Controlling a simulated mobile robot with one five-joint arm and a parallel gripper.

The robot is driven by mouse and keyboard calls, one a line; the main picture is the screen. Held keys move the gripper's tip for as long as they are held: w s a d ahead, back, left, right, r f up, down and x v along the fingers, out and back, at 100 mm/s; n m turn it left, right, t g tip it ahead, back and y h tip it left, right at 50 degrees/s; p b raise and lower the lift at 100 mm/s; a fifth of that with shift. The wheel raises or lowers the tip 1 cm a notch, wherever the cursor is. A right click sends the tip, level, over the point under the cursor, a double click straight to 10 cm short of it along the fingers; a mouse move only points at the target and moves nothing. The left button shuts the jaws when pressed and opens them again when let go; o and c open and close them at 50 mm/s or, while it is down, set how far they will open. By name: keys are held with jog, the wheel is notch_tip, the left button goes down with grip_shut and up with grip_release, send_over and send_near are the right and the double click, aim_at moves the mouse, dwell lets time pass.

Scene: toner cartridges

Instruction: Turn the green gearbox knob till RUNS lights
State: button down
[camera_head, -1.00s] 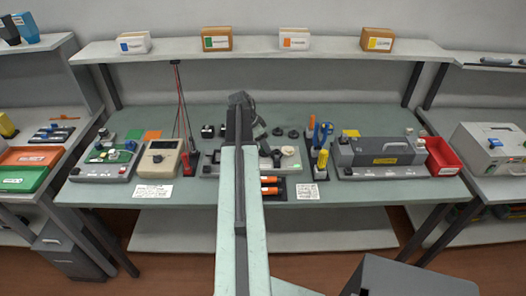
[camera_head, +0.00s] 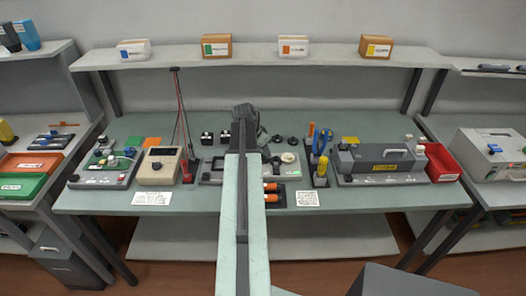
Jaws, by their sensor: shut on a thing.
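My gripper (camera_head: 246,122), dark and seen from behind, is at the middle of the bench, above or just behind a grey fixture (camera_head: 211,172). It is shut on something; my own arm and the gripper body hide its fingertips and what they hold. I cannot make out the green gearbox knob or a lit RUNS lamp. The fixture's right part shows a cream round piece (camera_head: 289,157), and my arm covers its middle.
Left of the fixture stand a beige meter (camera_head: 161,162) and a grey panel with a green board (camera_head: 107,165). Orange-tipped cylinders (camera_head: 272,193) lie in front. A tool holder (camera_head: 320,172), a long grey unit (camera_head: 383,163) and a red bin (camera_head: 441,163) stand right. An upper shelf (camera_head: 260,55) runs behind.

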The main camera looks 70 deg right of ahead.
jog(key=c, duration=1)
grip_release()
jog(key=p+v, duration=0.7)
jog(key=shift+a+r, duration=0.15)
jog(key=shift+r, duration=0.25)
